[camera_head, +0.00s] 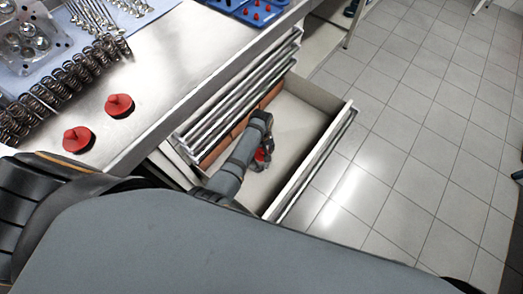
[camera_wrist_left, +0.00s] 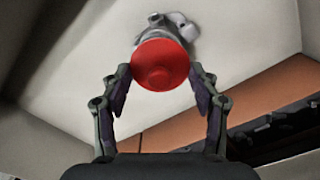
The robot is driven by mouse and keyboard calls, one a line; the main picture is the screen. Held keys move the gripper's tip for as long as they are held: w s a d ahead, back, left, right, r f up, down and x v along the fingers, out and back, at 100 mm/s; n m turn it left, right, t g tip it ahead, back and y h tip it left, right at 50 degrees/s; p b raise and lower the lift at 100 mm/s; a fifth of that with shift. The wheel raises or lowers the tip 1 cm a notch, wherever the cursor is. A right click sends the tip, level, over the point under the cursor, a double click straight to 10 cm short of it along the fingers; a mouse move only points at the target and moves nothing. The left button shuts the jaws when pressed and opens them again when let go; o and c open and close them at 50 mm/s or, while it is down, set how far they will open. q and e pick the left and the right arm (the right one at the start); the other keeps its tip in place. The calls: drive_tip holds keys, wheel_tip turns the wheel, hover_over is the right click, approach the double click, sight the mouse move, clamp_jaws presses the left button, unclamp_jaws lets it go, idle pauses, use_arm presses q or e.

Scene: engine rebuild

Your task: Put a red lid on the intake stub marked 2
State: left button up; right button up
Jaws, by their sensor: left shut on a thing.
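My left gripper (camera_head: 265,152) reaches down into an open drawer in the head view. It is shut on a red lid (camera_wrist_left: 160,66), a round disc with a raised knob, which sits between the fingertips in the left wrist view. The held lid shows only as a small red patch (camera_head: 261,156) in the head view. Two more red lids, one nearer (camera_head: 77,139) and one farther (camera_head: 119,105), lie apart on the metal bench top. I see no intake stub marked 2. My right gripper is not in view.
The open drawer (camera_head: 345,125) has a pale floor and orange-brown dividers (camera_head: 214,148). A grey metal piece (camera_wrist_left: 183,27) shows behind the held lid. Springs (camera_head: 60,82) and a blue tray of red parts (camera_head: 237,8) are on the bench (camera_head: 165,70). Tiled floor lies right.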

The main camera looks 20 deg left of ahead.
use_arm(q)
drive_tip(key=shift+p, duration=0.3)
drive_tip(key=shift+f, duration=0.2)
idle(0.7)
drive_tip(key=shift+f, duration=0.6)
idle(0.4)
idle(0.5)
drive_tip(key=shift+r, duration=0.1)
drive_tip(key=shift+f, duration=0.25)
idle(0.6)
drive_tip(key=o, duration=0.9)
